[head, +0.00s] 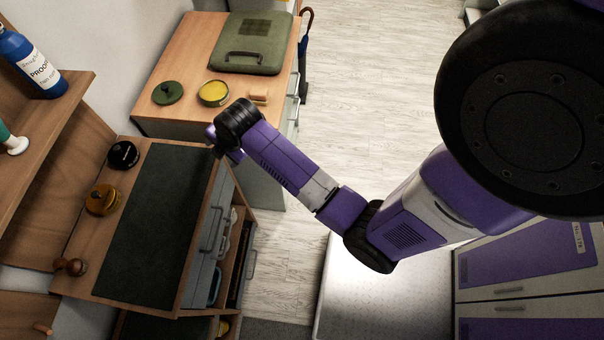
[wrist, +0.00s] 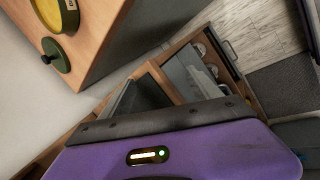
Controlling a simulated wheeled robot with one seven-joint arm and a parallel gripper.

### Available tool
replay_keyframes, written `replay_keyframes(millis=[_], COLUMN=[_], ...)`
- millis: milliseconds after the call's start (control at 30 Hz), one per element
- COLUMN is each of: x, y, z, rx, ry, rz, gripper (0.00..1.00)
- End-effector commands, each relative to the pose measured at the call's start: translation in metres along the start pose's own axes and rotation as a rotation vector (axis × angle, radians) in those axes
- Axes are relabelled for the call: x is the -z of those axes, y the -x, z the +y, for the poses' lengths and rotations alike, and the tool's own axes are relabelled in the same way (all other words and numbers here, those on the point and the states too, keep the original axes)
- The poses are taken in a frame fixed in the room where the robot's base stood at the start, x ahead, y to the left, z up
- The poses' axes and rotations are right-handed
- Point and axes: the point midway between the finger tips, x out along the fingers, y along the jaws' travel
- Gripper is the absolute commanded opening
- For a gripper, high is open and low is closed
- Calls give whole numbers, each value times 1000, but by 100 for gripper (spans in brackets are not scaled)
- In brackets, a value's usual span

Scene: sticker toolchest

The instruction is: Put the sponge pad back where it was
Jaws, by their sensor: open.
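I cannot tell for certain which thing is the sponge pad. An open green round tin (head: 213,93) with a flat yellow filling stands on the far wooden cabinet. Its green lid (head: 168,92) lies to its left, and a small tan block (head: 259,97) lies to its right. In the wrist view the tin (wrist: 52,14) and the lid (wrist: 56,55) show at the upper left. My gripper (head: 214,139) is over the gap between the far cabinet and the near chest, apart from both. Its fingertips are mostly hidden; it is open, and nothing shows in it.
The near chest has a dark mat (head: 150,225), a black tin (head: 123,155), a yellow tin (head: 101,199) and a wooden stamp (head: 70,266). A grey drawer front (head: 213,220) is on its right side. A green case (head: 252,43) lies at the far cabinet's back.

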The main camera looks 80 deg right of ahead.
Motion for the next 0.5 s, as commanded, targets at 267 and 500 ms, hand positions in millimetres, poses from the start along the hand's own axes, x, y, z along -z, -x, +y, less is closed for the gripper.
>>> replay_keyframes(millis=[267,500], x=[74,101], y=[27,94], z=[-86,-149], rx=[-177,-304], ry=[-337,-639], rz=[118,269], gripper=[72,72])
